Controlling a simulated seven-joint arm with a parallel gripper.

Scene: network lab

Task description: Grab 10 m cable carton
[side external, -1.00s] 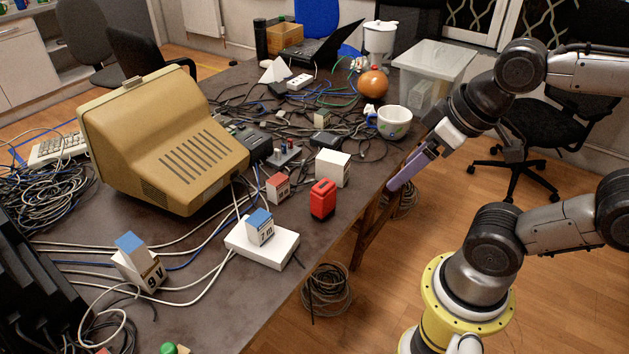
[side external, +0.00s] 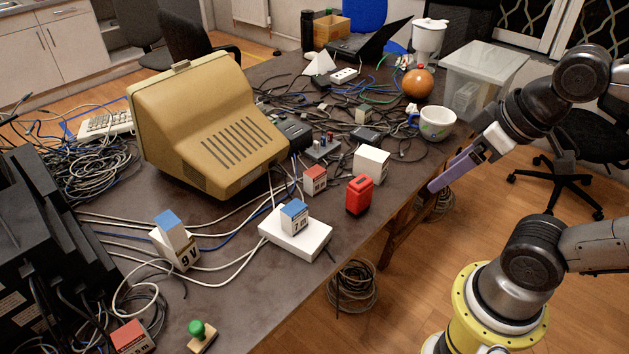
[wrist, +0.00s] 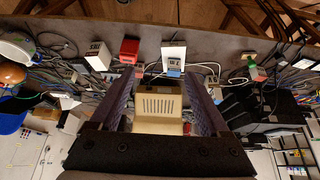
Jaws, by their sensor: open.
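Several small white cartons with coloured tops stand on the dark table; I cannot tell which is the 10 m one. A red-topped carton (side external: 315,180) sits left of the red canister (side external: 360,194); its number is too small to read. A blue-topped carton (side external: 294,217) marked 7 m stands on a flat white box (side external: 312,240). Another red-topped carton (side external: 132,337) is at the bottom left, partly cut off. My gripper (side external: 434,187) is open and empty at the table's right edge, its long purple fingers apart. In the wrist view my gripper (wrist: 160,76) shows nothing clasped.
A white box (side external: 371,163) stands behind the canister. A beige monitor (side external: 205,130) and tangled cables crowd the table. A cup (side external: 437,124) is near my gripper.

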